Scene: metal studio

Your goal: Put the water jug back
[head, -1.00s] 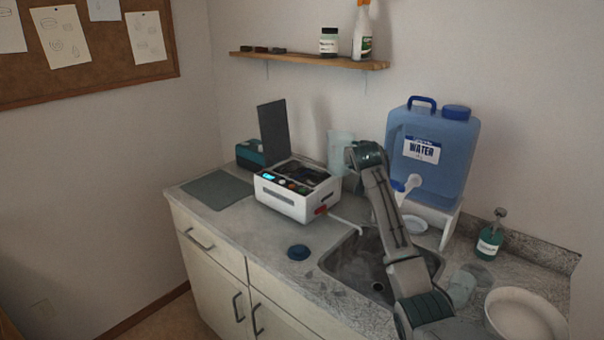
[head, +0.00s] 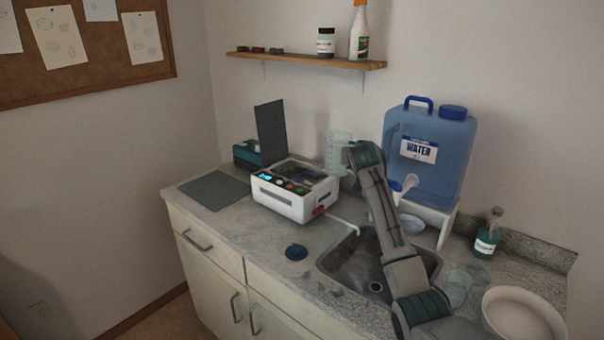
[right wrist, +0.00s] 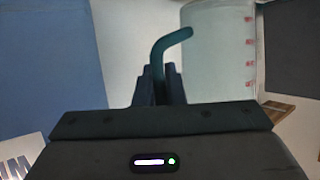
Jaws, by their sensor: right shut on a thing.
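The water jug (head: 336,150) is a clear measuring jug, held up behind the white machine, against the wall. Part of it is hidden by my right arm in the head view. In the right wrist view the jug (right wrist: 222,55) shows red marks on its side and a teal handle (right wrist: 170,48). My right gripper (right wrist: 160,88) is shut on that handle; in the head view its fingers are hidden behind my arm. I cannot tell whether the jug's base touches anything. My left gripper is not in view.
A blue water tank (head: 430,155) with a white spigot stands on a white stand right of the arm. The sink (head: 350,262) lies below my arm. A grey mat (head: 214,190) lies left.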

